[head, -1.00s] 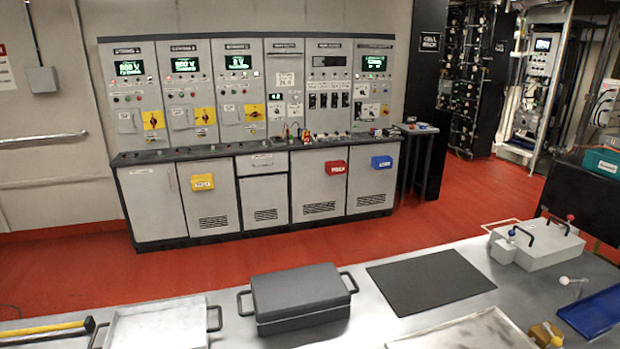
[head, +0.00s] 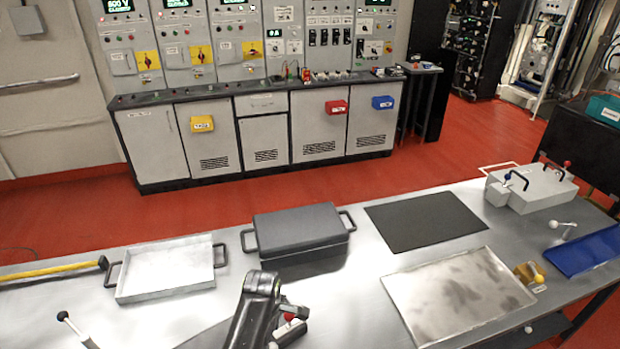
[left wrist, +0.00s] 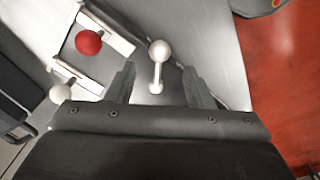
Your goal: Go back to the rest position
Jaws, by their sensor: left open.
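My left gripper (left wrist: 158,78) shows in the left wrist view with its two dark fingers apart. A lever with a white ball (left wrist: 159,50) appears between and just beyond the fingertips. I cannot tell whether it lies at finger depth, and no finger is seen touching it. In the head view a dark arm part of mine (head: 257,312) rises from the bottom edge left of centre. Its fingers cannot be made out there. A red ball (head: 290,317) and pale parts show beside it. My right gripper is not seen.
The steel table (head: 370,270) carries a pale tray (head: 165,272), a dark lidded case (head: 300,228), a black mat (head: 425,220), a metal plate (head: 460,297), a grey box with handles (head: 535,188) and a blue tray (head: 590,252). Red floor (head: 110,215) separates it from the cabinets.

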